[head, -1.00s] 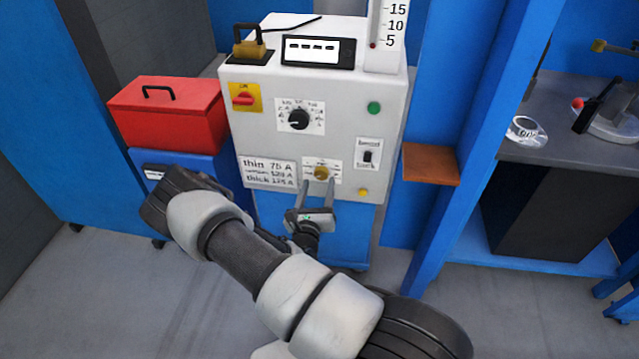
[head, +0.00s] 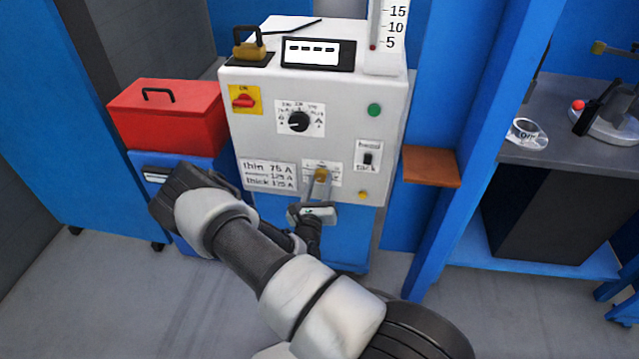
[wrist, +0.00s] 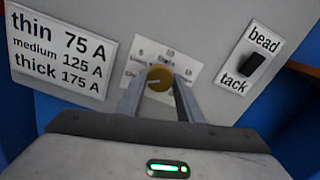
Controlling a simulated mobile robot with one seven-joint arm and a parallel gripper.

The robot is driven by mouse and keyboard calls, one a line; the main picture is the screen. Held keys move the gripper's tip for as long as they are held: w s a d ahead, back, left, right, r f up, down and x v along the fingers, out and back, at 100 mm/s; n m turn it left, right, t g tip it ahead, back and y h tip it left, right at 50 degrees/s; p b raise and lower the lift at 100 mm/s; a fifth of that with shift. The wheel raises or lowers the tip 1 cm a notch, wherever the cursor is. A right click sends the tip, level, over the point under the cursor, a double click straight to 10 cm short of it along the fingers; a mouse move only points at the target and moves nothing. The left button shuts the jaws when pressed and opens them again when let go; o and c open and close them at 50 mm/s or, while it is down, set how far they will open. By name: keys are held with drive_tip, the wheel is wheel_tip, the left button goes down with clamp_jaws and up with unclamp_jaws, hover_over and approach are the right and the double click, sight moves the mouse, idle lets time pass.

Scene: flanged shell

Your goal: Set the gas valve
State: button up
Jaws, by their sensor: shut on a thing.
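The gas valve is a small brass-coloured knob (head: 321,174) low on the front of the grey welding machine (head: 230,140). In the wrist view the knob (wrist: 160,78) sits in the middle of a white scale label (wrist: 190,64); the label's small print is partly hidden by my fingers. My gripper (head: 320,184) is at the knob from below and in front. Its two fingers (wrist: 160,90) are closed onto the knob's sides. The exact setting of the knob cannot be read.
Above the valve is a black dial (head: 299,121), with a red switch (head: 243,101) to its left. A bead/tack switch (head: 368,158) is to the right, and an amperage label (head: 268,175) to the left. A brown shelf (head: 431,166) juts out at right. A red toolbox (head: 168,115) stands at left.

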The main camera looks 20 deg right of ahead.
drive_tip(key=shift+m, duration=0.3)
drive_tip(key=m+p, duration=0.2)
drive_tip(key=shift+r+m, duration=0.15)
drive_tip(key=shift+m, duration=0.25)
drive_tip(key=m+p, duration=0.2)
drive_tip(key=shift+m, duration=0.4)
drive_tip(key=m+p, duration=0.1)
drive_tip(key=m, duration=0.2)
drive_tip(key=shift+m, duration=0.3)
drive_tip(key=m+p, duration=0.1)
drive_tip(key=m, duration=0.2)
drive_tip(key=shift+m+p, duration=0.3)
drive_tip(key=shift+p, duration=0.05)
drive_tip(key=m+p, duration=0.1)
drive_tip(key=m, duration=0.4)
drive_tip(key=shift+f+m+p, duration=0.2)
drive_tip(key=shift+m+p, duration=0.5)
drive_tip(key=shift+m, duration=2)
